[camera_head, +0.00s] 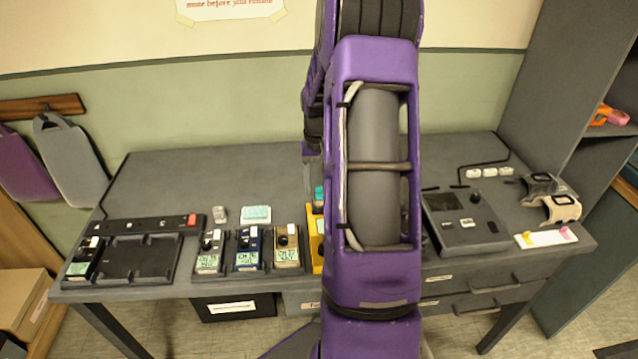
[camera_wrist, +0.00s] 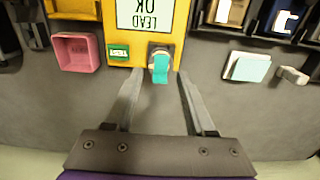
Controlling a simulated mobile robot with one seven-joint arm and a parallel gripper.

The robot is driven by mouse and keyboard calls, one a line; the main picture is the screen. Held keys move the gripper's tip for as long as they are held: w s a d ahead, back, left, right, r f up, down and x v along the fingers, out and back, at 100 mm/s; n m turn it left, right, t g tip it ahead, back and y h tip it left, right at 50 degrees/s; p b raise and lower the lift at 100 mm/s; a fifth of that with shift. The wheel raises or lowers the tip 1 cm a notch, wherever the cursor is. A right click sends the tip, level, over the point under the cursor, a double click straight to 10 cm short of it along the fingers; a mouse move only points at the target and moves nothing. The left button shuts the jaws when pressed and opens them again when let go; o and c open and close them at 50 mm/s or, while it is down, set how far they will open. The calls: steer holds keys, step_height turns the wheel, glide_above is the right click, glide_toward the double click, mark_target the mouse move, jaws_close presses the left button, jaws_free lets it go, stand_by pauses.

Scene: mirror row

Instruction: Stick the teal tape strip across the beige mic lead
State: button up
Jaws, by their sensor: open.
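My gripper (camera_wrist: 158,101) is open in the wrist view. Its two fingers point at a yellow device (camera_wrist: 114,40) whose display reads "LEAD OK". A small teal piece (camera_wrist: 160,68) sits at a pale round fitting on the device's edge, between the finger lines. I see nothing clamped in the fingers. A pale teal pad (camera_wrist: 247,66) lies to the right; it also shows in the head view (camera_head: 256,214). I cannot tell which teal item is the tape strip. A beige pack (camera_head: 287,247) stands left of the yellow device. No beige mic lead can be clearly made out. My arm hides the table's middle.
A pink square dish (camera_wrist: 76,52) is beside the yellow device. Dark and blue packs stand near the front edge, with a black tray (camera_head: 140,258) at left. A dark console (camera_head: 465,222) and a white board (camera_head: 546,237) are at right. The back left tabletop is clear.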

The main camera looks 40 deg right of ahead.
steer(key=shift+r, duration=0.15)
step_height(320, 180, up, 17)
steer(key=p, duration=0.1)
stand_by(0.4)
steer(key=shift+r, duration=0.1)
steer(key=shift+c, duration=1)
steer(key=f+b, duration=0.1)
steer(key=f, duration=0.2)
steer(key=f+b, duration=0.1)
steer(key=f, duration=0.2)
steer(key=s+f+b, duration=0.1)
steer(key=f, duration=0.2)
steer(key=shift+a+b, duration=0.3)
jaws_close()
steer(key=shift+f+b, duration=2.4)
steer(key=shift+f, duration=1)
steer(key=shift+f+b, duration=0.5)
steer(key=shift+f, duration=0.4)
